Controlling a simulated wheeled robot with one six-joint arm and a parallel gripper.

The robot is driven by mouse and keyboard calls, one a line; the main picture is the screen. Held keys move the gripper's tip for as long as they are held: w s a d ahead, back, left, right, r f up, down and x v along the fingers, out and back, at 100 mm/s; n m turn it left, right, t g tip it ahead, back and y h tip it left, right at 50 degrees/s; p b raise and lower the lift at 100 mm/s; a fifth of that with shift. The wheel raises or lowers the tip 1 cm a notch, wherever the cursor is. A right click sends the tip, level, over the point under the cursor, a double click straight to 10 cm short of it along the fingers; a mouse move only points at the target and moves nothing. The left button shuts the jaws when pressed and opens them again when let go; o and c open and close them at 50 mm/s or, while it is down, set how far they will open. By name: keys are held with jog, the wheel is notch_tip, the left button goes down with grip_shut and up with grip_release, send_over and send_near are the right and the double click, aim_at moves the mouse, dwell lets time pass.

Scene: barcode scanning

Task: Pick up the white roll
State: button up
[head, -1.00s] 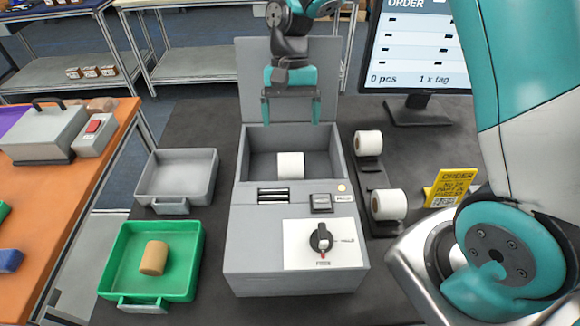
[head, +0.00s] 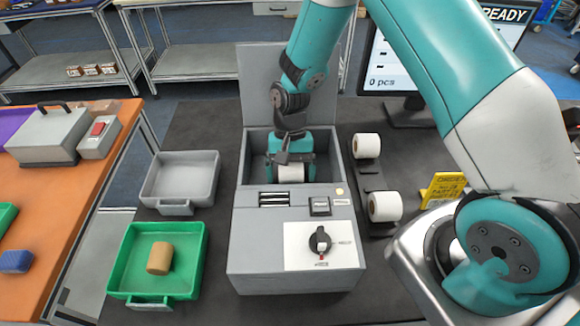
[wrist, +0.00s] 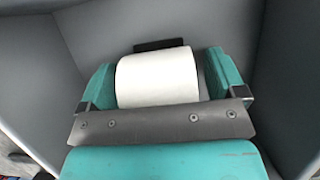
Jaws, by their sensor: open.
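The white roll (head: 291,173) lies inside the open compartment of the grey machine (head: 296,245). In the wrist view the roll (wrist: 157,78) lies on its side between the two teal fingers of my gripper (wrist: 160,80). In the head view the gripper hides part of the roll.
Two more white rolls (head: 384,207) sit on a dark holder right of the machine. A grey tray (head: 207,190) and a green tray (head: 190,282) holding a tan roll (head: 160,258) stand left. The machine's lid (head: 258,90) is raised behind. Compartment walls (wrist: 40,75) stand close around the gripper.

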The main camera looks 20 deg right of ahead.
jog(key=c, duration=1)
jog(key=shift+c, duration=0.3)
jog(key=shift+r, duration=0.1)
